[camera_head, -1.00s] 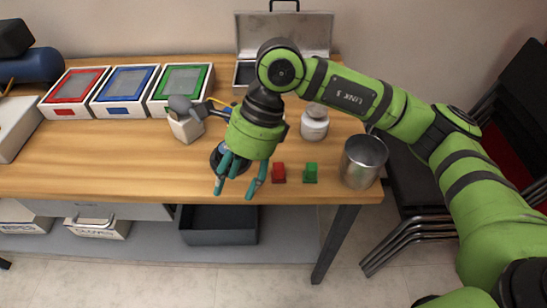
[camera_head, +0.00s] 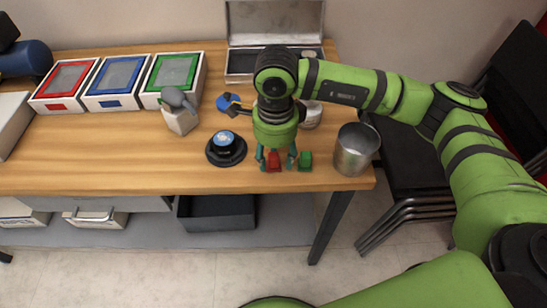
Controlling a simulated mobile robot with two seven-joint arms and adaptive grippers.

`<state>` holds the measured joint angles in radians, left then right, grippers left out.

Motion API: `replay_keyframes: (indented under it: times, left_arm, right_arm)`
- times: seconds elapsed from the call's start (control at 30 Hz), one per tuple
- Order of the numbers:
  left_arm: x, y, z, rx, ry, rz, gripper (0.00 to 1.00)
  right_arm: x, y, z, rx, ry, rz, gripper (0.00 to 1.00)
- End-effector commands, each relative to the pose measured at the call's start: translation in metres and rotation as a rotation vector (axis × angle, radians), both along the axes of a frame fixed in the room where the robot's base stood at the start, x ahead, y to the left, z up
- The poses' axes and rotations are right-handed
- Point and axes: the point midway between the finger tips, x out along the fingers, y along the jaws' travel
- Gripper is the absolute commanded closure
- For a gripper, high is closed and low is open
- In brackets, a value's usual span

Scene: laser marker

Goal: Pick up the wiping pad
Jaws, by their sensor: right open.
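My right gripper (camera_head: 277,160) points down over the front of the wooden table. It is open, with its teal fingers on either side of a small red block (camera_head: 274,163). I cannot tell whether the fingers touch it. A small green block (camera_head: 305,161) stands just right of the fingers. No item is plainly recognisable as the wiping pad; the red block is the thing between the fingers. My left gripper is not in view.
A black round device (camera_head: 226,153) stands left of the gripper. A metal cup (camera_head: 355,150) is at the right edge, and a white jar (camera_head: 312,115) is partly hidden behind my arm. Red, blue and green framed trays (camera_head: 172,73) line the back left. The front left tabletop is clear.

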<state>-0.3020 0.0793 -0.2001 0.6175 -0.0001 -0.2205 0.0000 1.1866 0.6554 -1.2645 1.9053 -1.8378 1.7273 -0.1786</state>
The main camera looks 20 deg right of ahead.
Motion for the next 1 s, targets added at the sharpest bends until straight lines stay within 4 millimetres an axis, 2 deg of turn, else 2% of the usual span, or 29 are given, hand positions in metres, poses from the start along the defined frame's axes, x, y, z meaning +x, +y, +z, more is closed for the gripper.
replay_keyframes:
  times: [0.1,0.13,0.17,0.2,0.23,0.73,0.87,1.0]
  left_arm:
    - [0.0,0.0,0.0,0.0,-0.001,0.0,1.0]
    - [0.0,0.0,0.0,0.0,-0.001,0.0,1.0]
    - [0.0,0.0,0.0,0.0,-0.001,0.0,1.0]
    - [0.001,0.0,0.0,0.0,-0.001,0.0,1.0]
    - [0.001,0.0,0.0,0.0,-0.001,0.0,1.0]
    - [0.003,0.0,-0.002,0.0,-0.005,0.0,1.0]
    - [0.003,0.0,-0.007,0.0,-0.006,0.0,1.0]
    - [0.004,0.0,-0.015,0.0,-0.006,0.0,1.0]
  right_arm:
    - [0.0,0.0,0.0,0.0,0.0,0.0,0.49]
    - [0.0,0.0,0.0,0.0,0.0,0.0,0.57]
    - [0.0,0.0,0.0,0.0,0.0,0.0,0.69]
    - [0.0,0.0,0.0,0.0,0.0,0.0,0.85]
    - [0.0,0.0,0.0,0.0,0.0,0.0,0.94]
    - [0.001,0.0,0.004,0.0,-0.002,0.0,0.95]
    - [0.001,0.0,0.016,0.001,-0.003,0.001,0.95]
    - [0.001,0.001,0.04,0.002,-0.006,0.001,0.95]
